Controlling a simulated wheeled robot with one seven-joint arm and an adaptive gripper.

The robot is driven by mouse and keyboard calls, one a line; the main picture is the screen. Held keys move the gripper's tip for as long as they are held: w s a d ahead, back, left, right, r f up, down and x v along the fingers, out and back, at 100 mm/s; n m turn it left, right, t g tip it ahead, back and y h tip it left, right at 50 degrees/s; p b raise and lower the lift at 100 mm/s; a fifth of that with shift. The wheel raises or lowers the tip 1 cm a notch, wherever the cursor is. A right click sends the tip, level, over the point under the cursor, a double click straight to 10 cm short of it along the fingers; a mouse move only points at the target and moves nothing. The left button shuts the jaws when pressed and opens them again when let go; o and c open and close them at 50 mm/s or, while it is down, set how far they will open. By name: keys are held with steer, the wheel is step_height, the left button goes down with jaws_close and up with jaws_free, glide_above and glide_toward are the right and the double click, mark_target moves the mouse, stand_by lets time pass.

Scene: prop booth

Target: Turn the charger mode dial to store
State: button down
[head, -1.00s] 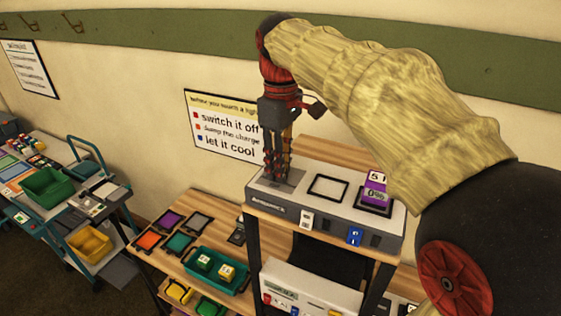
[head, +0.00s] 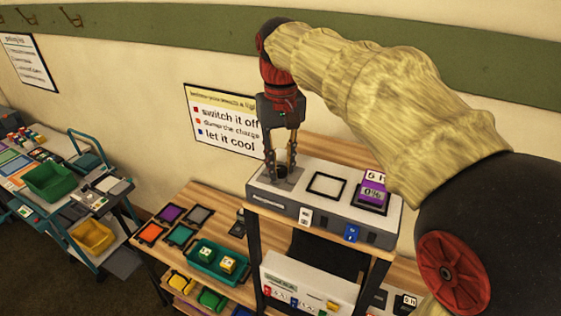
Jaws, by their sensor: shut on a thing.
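The charger is a grey box (head: 300,208) on the raised shelf. Its mode dial (head: 282,171) is a small dark knob on a darker plate at the left end of its top. My gripper (head: 280,172) points down there, with one finger on each side of the dial, shut on it. The fingers partly cover the dial, so its pointer and any mode marks cannot be read. The middle square pad (head: 327,186) is empty.
A white box (head: 300,288) with coloured tags stands below the shelf. Left of it, the wooden bench (head: 200,197) holds coloured pads and a green tray (head: 219,268) with two blocks. A cart (head: 75,222) stands farther left. A poster (head: 222,125) hangs behind my gripper.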

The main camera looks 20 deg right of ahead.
mark_target(281, 167)
steer(key=shift+r, duration=0.25)
steer(key=c, duration=2)
jaws_free()
steer(key=o, duration=0.4)
steer(key=shift+f, duration=0.15)
step_height(281, 167, up, 12)
